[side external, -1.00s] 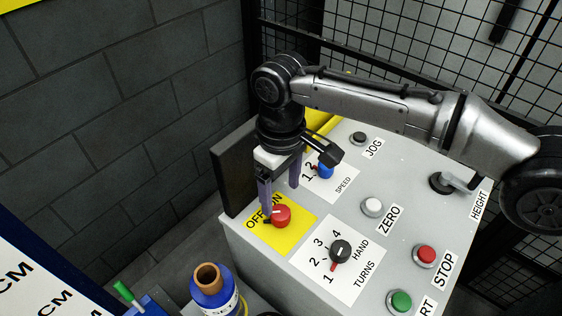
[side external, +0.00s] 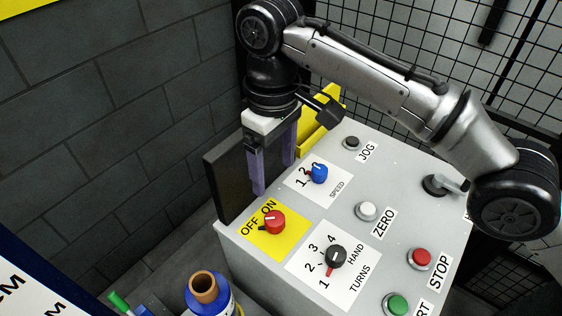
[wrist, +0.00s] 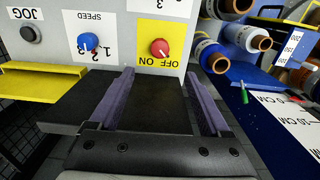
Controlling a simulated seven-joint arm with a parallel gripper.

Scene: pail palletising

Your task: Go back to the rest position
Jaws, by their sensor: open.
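My gripper (side external: 273,177) is open and empty, its two purple fingers pointing down above the back left of the grey control panel (side external: 330,213). It is clear of the red OFF/ON knob (side external: 273,222), which sits on a yellow label. In the wrist view the gap between my fingers (wrist: 160,75) is empty, and the red knob (wrist: 160,48) shows beyond the fingertips. A blue SPEED knob (side external: 318,173) is to the right of my fingers.
A dark upright board (side external: 229,180) stands at the panel's left edge, close to my fingers. A yellow bracket (side external: 320,120) is behind. The panel also carries the black HAND TURNS knob (side external: 336,256) and several buttons. A brick wall and mesh fence enclose the place.

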